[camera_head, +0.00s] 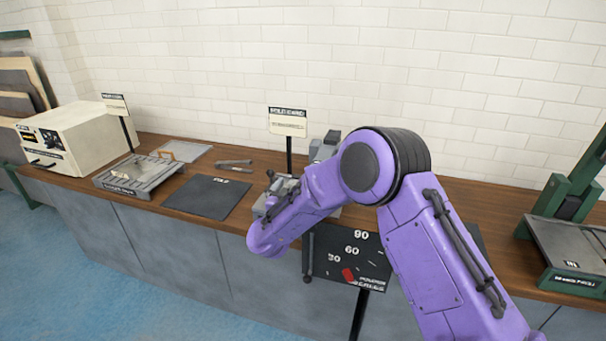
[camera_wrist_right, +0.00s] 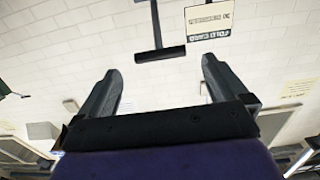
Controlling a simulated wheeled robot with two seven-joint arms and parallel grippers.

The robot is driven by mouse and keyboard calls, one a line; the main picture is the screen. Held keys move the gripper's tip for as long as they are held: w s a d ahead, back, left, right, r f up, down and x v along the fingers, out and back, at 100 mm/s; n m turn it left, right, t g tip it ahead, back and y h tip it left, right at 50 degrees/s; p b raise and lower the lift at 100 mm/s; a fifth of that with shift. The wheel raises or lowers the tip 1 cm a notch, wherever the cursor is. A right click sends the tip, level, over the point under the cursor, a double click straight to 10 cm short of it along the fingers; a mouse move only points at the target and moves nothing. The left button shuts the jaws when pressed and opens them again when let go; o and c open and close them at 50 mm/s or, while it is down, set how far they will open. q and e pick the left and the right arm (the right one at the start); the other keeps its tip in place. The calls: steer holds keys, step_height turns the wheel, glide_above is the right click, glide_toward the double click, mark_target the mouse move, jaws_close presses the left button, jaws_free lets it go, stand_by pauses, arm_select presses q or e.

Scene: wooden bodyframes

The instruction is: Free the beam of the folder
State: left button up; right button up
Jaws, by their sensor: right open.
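The folder (camera_head: 325,148) is a grey machine on the bench at the middle of the head view. My purple right arm covers most of it, and I cannot tell its beam apart from the other parts. A black angle dial (camera_head: 348,255) marked 30, 60 and 90, with a red mark, hangs at the bench front. A dark rod with a round end (camera_head: 308,262) stands beside it. My right gripper (camera_wrist_right: 162,68) is open and empty in the right wrist view, its fingers toward the white wall; the head view does not show its fingers. My left gripper is not in view.
A cream box machine (camera_head: 85,135), a grey tray (camera_head: 135,174) and a black mat (camera_head: 208,197) lie left on the bench. A sign (camera_head: 287,122) stands behind the folder. A green-framed machine (camera_head: 570,240) is at right. Bare wood lies between.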

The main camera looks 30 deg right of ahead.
steer(key=p+x, duration=0.1)
steer(key=x, duration=0.5)
